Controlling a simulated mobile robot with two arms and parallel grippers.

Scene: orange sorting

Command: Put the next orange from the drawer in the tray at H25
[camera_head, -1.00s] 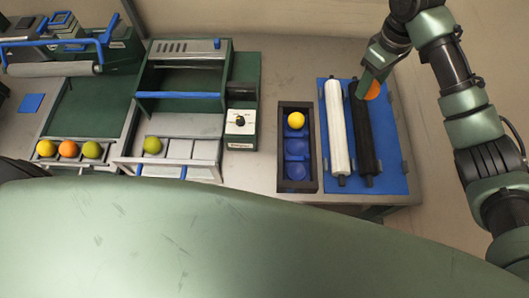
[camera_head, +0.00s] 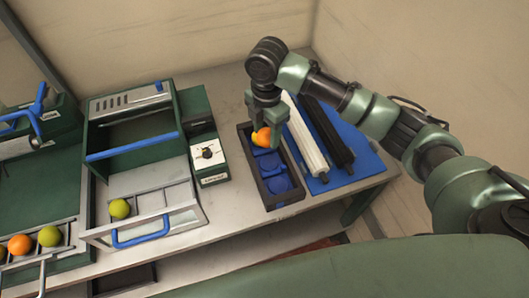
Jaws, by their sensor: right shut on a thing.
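My right gripper (camera_head: 265,122) comes down from above, shut on an orange (camera_head: 265,135), over the far end of the dark tray (camera_head: 251,170). A yellow fruit (camera_head: 256,141) shows at the orange's left edge, in the tray's far compartment; the orange partly hides it. I cannot tell whether the two touch. The tray's middle and near blue compartments (camera_head: 279,185) look empty. A drawer (camera_head: 155,202) with a blue handle holds one green fruit (camera_head: 119,208). A row at the far left holds an orange (camera_head: 20,245) and a green fruit (camera_head: 50,236). My left gripper is not in view.
A white roller (camera_head: 306,140) and a black roller (camera_head: 329,135) lie on a blue mat (camera_head: 350,167) right of the tray. A control box with a dial (camera_head: 207,152) stands left of it. Bare table (camera_head: 229,205) shows between box and tray.

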